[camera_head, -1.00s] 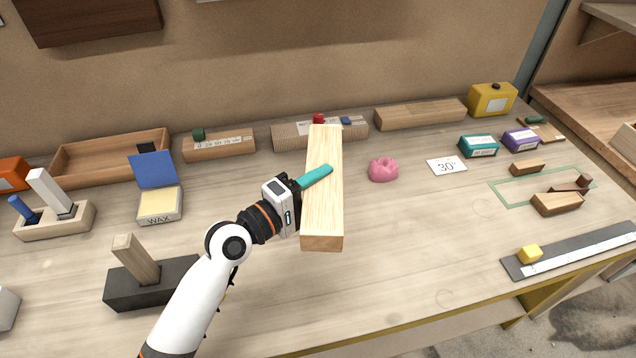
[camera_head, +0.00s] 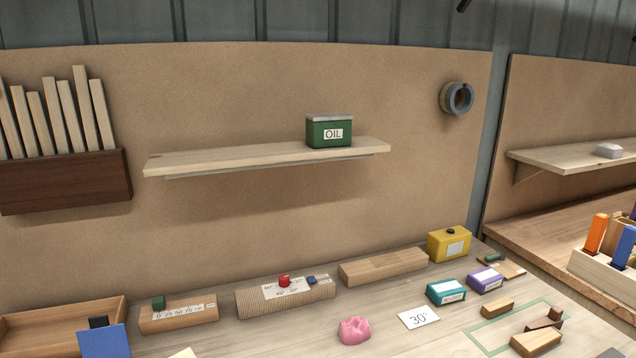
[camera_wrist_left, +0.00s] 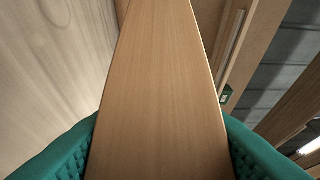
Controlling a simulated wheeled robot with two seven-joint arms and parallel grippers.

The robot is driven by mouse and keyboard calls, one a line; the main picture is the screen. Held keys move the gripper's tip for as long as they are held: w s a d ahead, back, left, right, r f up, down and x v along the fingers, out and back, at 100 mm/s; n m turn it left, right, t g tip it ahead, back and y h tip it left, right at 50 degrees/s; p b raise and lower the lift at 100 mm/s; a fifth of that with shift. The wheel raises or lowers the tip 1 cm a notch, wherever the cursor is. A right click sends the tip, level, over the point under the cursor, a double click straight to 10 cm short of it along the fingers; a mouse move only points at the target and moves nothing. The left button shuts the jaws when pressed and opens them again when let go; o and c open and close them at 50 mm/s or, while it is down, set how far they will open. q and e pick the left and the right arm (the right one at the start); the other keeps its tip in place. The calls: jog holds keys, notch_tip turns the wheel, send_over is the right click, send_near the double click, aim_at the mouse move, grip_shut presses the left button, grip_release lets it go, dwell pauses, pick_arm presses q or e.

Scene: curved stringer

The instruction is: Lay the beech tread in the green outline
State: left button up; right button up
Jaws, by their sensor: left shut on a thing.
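The pale wooden bar, which looks like the beech tread (camera_wrist_left: 160,55), fills the middle of the left wrist view. My left gripper (camera_wrist_left: 160,130) is shut on it, with a teal finger on each side. Neither the bar nor my left gripper shows in the head view now. The green outline (camera_head: 483,346) lies on the bench at the lower right of the head view. My right gripper is not in view.
Teal (camera_head: 446,291) and purple (camera_head: 485,279) boxes stand behind the outline. A 30° card (camera_head: 418,318) and a pink ring-like object (camera_head: 354,330) lie left of it. A shelf (camera_head: 220,160) with a green oil tin (camera_head: 329,132) hangs above the bench.

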pick_arm(q)
jog(key=s+a+y, duration=0.1)
jog(key=s+a+n, duration=0.1)
jog(key=shift+s+a+r+y, duration=0.15)
jog(key=shift+s+y, duration=0.15)
jog(key=shift+y, duration=0.1)
jog(key=shift+w, duration=0.1)
jog(key=w+r, duration=0.1)
jog(key=r, duration=0.1)
jog(key=w+r, duration=0.2)
jog(key=shift+w+d, duration=0.1)
jog(key=shift+d, duration=0.1)
jog(key=shift+w+a+r, duration=0.1)
jog(key=shift+w+r, duration=0.05)
jog(key=shift+w, duration=0.05)
jog(key=s+f, duration=0.3)
jog(key=f, duration=0.1)
jog(key=shift+s+f, duration=0.15)
jog(key=shift+s, duration=0.2)
